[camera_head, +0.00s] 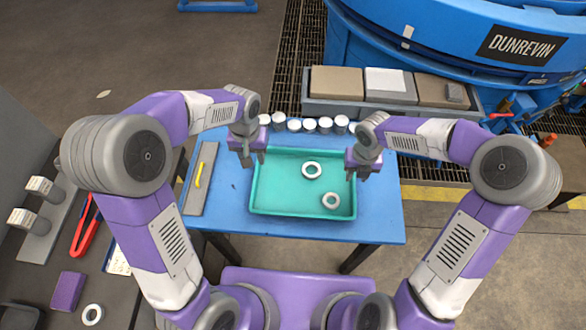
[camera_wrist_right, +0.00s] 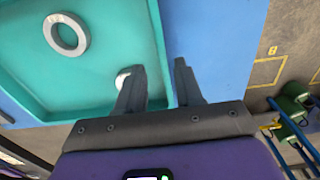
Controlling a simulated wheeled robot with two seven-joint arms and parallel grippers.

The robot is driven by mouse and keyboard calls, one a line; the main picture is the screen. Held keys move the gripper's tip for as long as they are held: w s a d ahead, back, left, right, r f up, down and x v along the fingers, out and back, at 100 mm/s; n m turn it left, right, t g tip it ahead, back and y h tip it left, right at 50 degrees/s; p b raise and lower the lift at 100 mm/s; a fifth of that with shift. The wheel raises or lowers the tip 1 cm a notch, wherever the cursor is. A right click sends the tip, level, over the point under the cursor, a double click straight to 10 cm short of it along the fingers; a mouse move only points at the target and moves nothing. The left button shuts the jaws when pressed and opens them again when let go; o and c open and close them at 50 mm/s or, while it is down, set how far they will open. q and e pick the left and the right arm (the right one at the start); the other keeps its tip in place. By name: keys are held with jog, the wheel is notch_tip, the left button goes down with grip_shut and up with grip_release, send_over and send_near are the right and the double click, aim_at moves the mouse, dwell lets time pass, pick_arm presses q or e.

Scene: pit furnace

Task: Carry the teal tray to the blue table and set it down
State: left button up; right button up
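The teal tray (camera_head: 262,209) lies flat on the blue table (camera_head: 380,222). Two white rings sit in it, one near the middle (camera_head: 312,163) and one towards the near right corner (camera_head: 323,200). My left gripper (camera_head: 252,160) is at the tray's left rim, its fingertips apart. My right gripper (camera_head: 357,174) is at the right rim. In the right wrist view my right gripper (camera_wrist_right: 160,85) is open, one finger inside the tray and one outside, with the tray's rim (camera_wrist_right: 158,50) between them and a gap beside it.
Several white-topped jars (camera_head: 310,125) line the table's far edge. A grey board (camera_head: 207,165) with a yellow handle (camera_head: 199,175) lies left of the tray. A bin with boxes (camera_head: 388,109) and the blue furnace (camera_head: 440,35) stand beyond. A dark bench (camera_head: 40,285) is at the left.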

notch_tip(320, 180, up, 7)
jog(key=shift+r, duration=0.15)
dwell(0.7)
